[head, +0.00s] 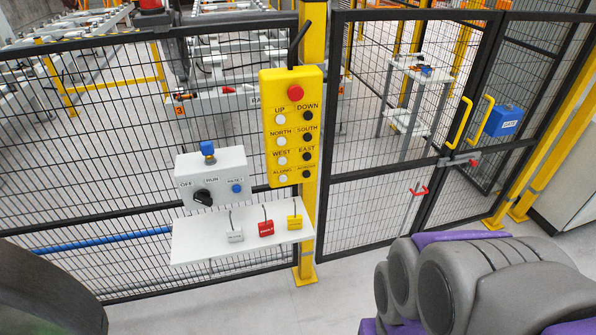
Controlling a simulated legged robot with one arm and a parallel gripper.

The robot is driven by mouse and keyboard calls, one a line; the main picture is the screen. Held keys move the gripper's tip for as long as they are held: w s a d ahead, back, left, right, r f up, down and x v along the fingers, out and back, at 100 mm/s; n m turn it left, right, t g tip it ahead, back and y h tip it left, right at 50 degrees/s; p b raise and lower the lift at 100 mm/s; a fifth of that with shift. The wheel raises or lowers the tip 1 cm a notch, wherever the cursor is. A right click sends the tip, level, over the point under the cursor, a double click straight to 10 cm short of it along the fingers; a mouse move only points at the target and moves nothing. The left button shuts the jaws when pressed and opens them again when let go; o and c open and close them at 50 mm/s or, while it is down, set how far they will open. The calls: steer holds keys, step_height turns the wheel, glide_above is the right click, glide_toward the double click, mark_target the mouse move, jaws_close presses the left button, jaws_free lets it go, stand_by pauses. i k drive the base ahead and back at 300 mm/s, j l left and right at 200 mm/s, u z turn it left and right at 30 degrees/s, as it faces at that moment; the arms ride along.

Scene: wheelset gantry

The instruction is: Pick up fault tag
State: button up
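Three small tags with thin dark wire loops sit in a row on a white shelf (190,249) fixed by a yellow post. They are a white tag (235,236), a red tag (266,229) and a yellow tag (295,222). Their lettering is too small to read, so I cannot tell which is the fault tag. All three are apart from each other, with their loops sticking up. My gripper is not in view. Grey and purple parts of my own body fill the lower right.
Above the shelf stands a white switch box (213,178) with a black knob and blue buttons. A yellow pendant (292,128) with a red button hangs on the post (314,40). Black mesh fence runs behind, with a gate (400,200) at right. Grey floor in front is clear.

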mark_target(266, 228)
steer(key=z, duration=2)
steer(key=u, duration=2.6)
steer(key=i+j+z, duration=0.1)
steer(key=j+z, duration=1.2)
steer(key=k+j, duration=0.05)
steer(key=j, duration=0.05)
